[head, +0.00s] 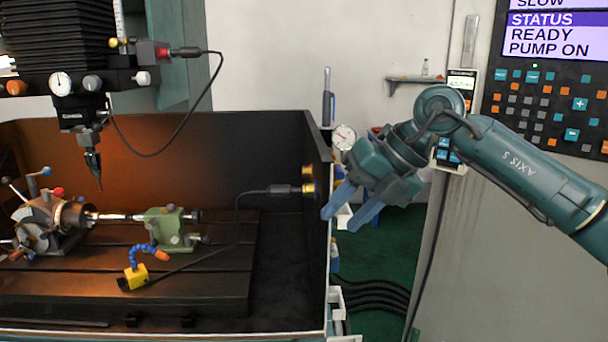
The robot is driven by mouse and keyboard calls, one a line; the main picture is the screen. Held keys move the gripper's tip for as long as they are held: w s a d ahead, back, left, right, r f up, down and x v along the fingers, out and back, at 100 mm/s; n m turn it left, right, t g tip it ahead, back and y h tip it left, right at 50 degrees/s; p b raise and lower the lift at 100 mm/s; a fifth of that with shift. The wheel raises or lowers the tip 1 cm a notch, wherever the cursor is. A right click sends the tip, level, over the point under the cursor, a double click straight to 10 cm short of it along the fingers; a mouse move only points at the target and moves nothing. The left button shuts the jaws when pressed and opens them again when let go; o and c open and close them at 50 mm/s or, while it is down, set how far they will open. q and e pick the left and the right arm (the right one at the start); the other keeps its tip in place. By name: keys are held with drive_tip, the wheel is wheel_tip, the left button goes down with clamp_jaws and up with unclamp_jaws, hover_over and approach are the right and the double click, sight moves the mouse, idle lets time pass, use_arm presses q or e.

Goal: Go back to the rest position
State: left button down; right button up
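My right gripper (342,219) hangs in front of the right wall of the machine enclosure, its arm coming in from the right. Its two blue fingers point down and to the left, with a gap between them. I see nothing held between them. My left gripper is not in view. The indexing chuck (68,214) sits on the machine table at the left, with a shaft (115,216) running from it to the green tailstock (165,228). The gripper is well to the right of these and apart from them.
The dark enclosure wall (318,165) stands beside the gripper. A dial gauge (343,137) is behind it. A control panel (550,95) is at upper right. The spindle head (75,60) hangs over the chuck. A yellow-based blue hose (137,276) stands on the table. Black cables (375,296) lie below the gripper.

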drive_tip(key=s+a+f+m+g+y, duration=0.2)
drive_tip(key=s+a+f+m+y, duration=0.25)
drive_tip(key=s+a+y, duration=0.55)
drive_tip(key=w+d+f+m+t+h+p, duration=0.1)
drive_tip(key=d+f+m+t+h, duration=0.35)
drive_tip(key=f+m+t, duration=0.6)
drive_tip(key=w+d+f+m+t+h+p, duration=0.1)
drive_tip(key=w+d+f+m+t+h, duration=0.15)
drive_tip(key=d+f+m+t, duration=0.8)
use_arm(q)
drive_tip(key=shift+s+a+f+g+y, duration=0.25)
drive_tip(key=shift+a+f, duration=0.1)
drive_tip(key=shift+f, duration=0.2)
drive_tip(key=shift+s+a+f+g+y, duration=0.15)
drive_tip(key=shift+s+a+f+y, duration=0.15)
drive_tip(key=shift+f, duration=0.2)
use_arm(e)
drive_tip(key=s+d+f+m+g+h, duration=0.3)
drive_tip(key=s+f+m+g+h, duration=0.3)
drive_tip(key=s+f, duration=0.8)
drive_tip(key=s+m+g, duration=0.2)
drive_tip(key=m+g, duration=0.1)
drive_tip(key=m, duration=0.1)
drive_tip(key=shift+f+g+h, duration=0.3)
drive_tip(key=shift+f+g, duration=0.05)
drive_tip(key=shift+g, duration=0.05)
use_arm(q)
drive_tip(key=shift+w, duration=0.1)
use_arm(e)
drive_tip(key=shift+s, duration=0.15)
